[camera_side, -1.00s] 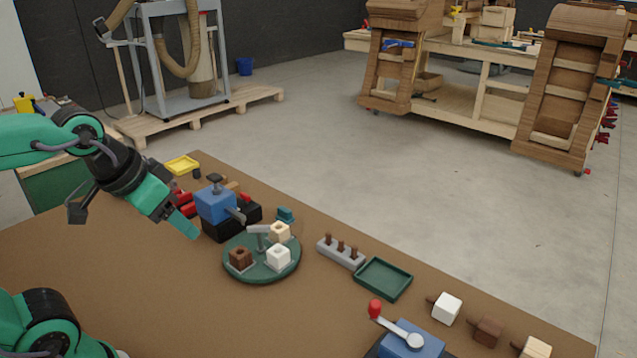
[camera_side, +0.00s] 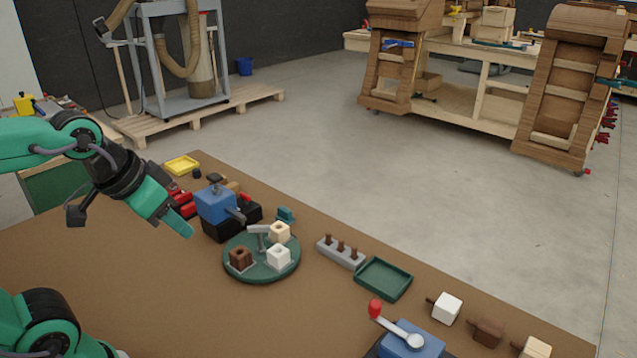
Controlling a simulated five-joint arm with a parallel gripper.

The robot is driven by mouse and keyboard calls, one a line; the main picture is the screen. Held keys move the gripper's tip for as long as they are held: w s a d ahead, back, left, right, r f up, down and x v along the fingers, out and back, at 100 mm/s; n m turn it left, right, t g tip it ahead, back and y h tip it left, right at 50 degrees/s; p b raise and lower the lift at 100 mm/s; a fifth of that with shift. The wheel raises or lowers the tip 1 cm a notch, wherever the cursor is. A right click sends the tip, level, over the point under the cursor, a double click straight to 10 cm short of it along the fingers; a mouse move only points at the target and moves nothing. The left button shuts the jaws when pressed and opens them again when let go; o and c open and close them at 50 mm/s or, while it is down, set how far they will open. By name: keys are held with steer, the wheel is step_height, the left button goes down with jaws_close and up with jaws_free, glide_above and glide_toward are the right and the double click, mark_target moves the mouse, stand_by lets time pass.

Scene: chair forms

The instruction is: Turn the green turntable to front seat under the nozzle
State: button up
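The round green turntable (camera_side: 262,270) lies on the brown bench top. It carries a dark brown block (camera_side: 240,258), a white block (camera_side: 278,258) and a pale wood block (camera_side: 280,232), each with a hole in its top. A grey crossbar handle (camera_side: 257,229) stands at its back. A blue unit on a black base (camera_side: 216,205) stands just behind it, with a grey nozzle (camera_side: 236,214) pointing toward the table. My gripper (camera_side: 186,226) is in the air left of the blue unit and apart from the turntable. Its fingers are seen side-on, so their opening is unclear.
A grey rack with brown pegs (camera_side: 341,252) and an empty green tray (camera_side: 384,279) lie right of the turntable. A blue crank unit with a red knob (camera_side: 405,342) stands at the front. Several pegged blocks (camera_side: 447,308) line the right edge. A yellow tray (camera_side: 182,165) is at the back.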

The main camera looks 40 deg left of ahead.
steer(key=w+a+m+g, duration=0.1)
steer(key=w+m+g, duration=0.15)
steer(key=w, duration=0.45)
steer(key=m+g, duration=0.3)
steer(key=m, duration=0.3)
glide_above(258, 226)
step_height(258, 226, down, 8)
steer(key=shift+f, duration=0.25)
steer(key=shift+f, duration=3.9)
steer(key=shift+c, duration=0.2)
jaws_close()
